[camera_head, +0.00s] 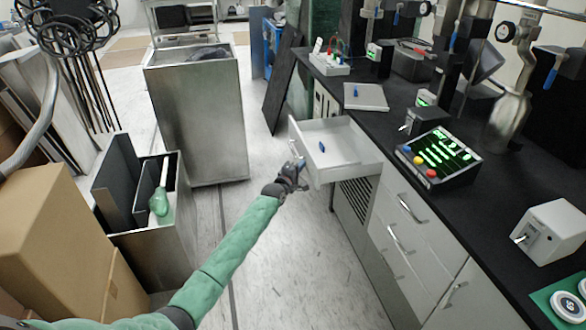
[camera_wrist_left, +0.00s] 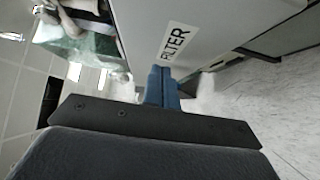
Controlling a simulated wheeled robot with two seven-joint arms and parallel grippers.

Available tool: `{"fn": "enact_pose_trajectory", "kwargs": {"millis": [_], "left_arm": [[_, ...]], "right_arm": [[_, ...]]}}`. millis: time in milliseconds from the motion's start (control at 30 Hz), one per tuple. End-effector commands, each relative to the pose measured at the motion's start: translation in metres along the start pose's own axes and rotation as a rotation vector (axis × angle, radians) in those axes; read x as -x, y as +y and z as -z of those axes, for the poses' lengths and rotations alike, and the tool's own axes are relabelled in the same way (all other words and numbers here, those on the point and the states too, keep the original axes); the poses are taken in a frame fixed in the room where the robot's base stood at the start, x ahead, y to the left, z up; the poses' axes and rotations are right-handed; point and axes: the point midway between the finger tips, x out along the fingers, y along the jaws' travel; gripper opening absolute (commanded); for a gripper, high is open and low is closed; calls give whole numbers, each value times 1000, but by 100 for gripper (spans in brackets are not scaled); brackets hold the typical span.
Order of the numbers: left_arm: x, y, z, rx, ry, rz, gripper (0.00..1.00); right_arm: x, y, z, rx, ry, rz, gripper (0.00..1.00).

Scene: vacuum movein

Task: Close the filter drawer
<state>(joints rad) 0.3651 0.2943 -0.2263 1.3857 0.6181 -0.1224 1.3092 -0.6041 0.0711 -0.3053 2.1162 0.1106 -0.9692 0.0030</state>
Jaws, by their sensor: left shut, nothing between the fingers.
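The filter drawer (camera_head: 340,147) is a white drawer standing open from the cabinet under the black worktop. A small blue item (camera_head: 321,146) lies inside it. My left gripper (camera_head: 300,165) is at the drawer's front face, near its left part. In the left wrist view, the drawer front (camera_wrist_left: 200,22) carries a label reading FILTER (camera_wrist_left: 174,43). The blue fingertips of my left gripper (camera_wrist_left: 162,80) are shut with nothing between them, at or very near the front just below the label. Whether they touch it is hard to tell. My right gripper is not in view.
More closed drawers (camera_head: 404,228) with metal handles lie to the right of the open one. A control box (camera_head: 440,158) with colored buttons sits on the worktop. A metal cabinet (camera_head: 200,115) and a cardboard box (camera_head: 55,240) stand left. The floor (camera_head: 270,245) between is clear.

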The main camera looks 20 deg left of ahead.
Motion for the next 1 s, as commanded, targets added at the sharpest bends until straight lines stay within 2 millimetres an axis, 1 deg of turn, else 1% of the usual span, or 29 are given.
{"fn": "enact_pose_trajectory", "kwargs": {"millis": [167, 467, 633, 767, 967, 1000], "left_arm": [[-4, 0, -4, -1, 0, 0, 0], [-4, 0, -4, -1, 0, 0, 0], [-9, 0, -9, 1, 0, -1, 0], [-20, 0, -20, 2, -1, -1, 0], [-51, -1, -52, 4, -2, -1, 0], [-58, 0, -60, 4, -2, -2, 0]], "right_arm": [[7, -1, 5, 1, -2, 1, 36], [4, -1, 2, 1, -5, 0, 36], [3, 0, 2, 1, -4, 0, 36], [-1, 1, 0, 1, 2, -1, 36], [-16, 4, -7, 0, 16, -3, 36], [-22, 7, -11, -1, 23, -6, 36]]}}
